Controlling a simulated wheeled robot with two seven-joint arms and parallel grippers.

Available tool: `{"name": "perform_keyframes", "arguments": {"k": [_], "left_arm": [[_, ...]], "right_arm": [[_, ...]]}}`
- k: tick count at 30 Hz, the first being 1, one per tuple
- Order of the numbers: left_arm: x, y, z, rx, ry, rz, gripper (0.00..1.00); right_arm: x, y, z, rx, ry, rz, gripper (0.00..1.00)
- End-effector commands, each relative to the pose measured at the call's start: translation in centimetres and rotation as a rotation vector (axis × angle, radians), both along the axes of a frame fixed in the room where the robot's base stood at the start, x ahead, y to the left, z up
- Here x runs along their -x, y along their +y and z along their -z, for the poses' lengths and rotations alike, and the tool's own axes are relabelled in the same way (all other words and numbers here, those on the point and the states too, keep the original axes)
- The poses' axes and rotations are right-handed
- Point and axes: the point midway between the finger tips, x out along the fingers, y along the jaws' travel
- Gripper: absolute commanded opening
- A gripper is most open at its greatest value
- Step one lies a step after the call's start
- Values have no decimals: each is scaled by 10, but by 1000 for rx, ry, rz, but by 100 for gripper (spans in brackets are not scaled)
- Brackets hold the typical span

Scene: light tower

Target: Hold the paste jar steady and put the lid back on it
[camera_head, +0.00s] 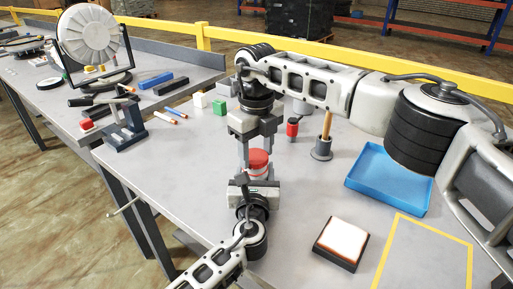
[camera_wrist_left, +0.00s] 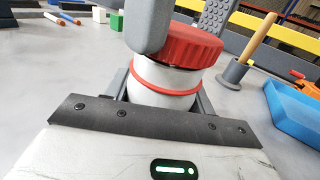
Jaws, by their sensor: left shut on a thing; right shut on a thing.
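The paste jar (camera_head: 257,175) is white with a red band and stands upright at the middle of the table. It also shows in the left wrist view (camera_wrist_left: 157,98). My left gripper (camera_head: 257,181) is shut around its lower body from the near side. The red ribbed lid (camera_wrist_left: 187,46) is at the jar's mouth, and it shows in the head view too (camera_head: 258,158). My right gripper (camera_head: 257,153) comes down from above, shut on the lid with a finger on either side. I cannot tell whether the lid is fully seated; a grey finger hides part of its left side.
A blue tray (camera_head: 388,181), a holder with a wooden-handled tool (camera_head: 321,149) and a small red bottle (camera_head: 292,129) are to the right. A white-topped pad (camera_head: 342,240) lies near the front. Green (camera_head: 219,107) and white blocks, and pens, lie behind left.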

Motion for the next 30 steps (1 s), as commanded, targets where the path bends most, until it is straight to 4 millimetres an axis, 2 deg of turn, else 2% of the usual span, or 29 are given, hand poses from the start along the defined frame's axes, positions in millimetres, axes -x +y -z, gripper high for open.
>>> {"name": "perform_keyframes", "arguments": {"k": [25, 26, 30], "left_arm": [[0, 0, 1, 1, 2, 1, 14], [0, 0, 1, 1, 2, 1, 0], [0, 0, 1, 1, 2, 1, 0]], "right_arm": [[0, 0, 12, 0, 0, 0, 32], [0, 0, 12, 0, 0, -1, 32], [0, 0, 12, 0, 0, 61, 32]]}}
